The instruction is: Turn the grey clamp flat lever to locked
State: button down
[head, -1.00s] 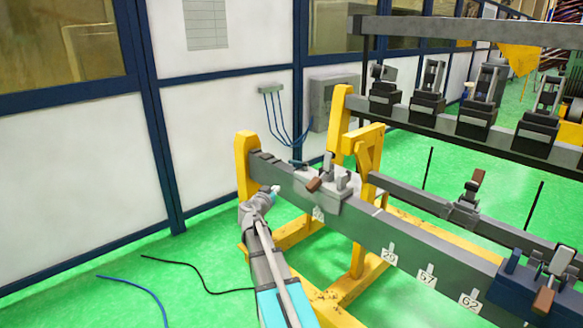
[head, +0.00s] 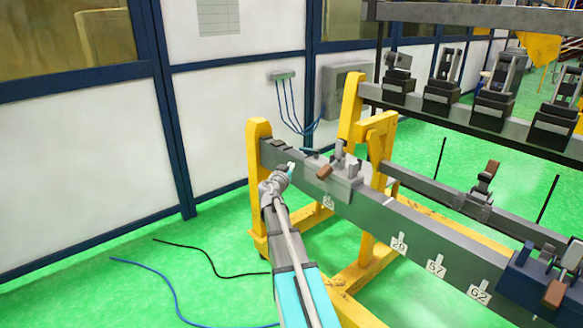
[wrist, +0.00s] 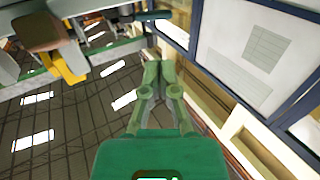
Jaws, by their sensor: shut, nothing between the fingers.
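The grey clamp (head: 350,186) sits on the grey beam near its left end. A brown-ended handle (head: 324,172) sticks out at its front, and a small dark flat lever (head: 312,152) shows at its back left. In the wrist view a brown block-like handle end (wrist: 37,30) is large at the top left, and a dark bar end (wrist: 153,15) shows at the top. My gripper (head: 291,166) is shut and empty, left of the clamp and apart from the brown handle. Its closed fingers (wrist: 153,72) show in the wrist view. Whether the lever is locked cannot be told.
The grey beam (head: 420,239) runs right, with number tags, to a blue clamp (head: 525,285). Yellow posts (head: 260,180) hold it. An upper rail (head: 430,113) with several black clamps stands behind. White wall panels are at left, and cables lie on the open green floor.

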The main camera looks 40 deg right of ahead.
aim_at(304, 150)
jog(key=x, duration=1.2)
jog(key=shift+d, duration=0.1)
jog(key=shift+d, duration=0.2)
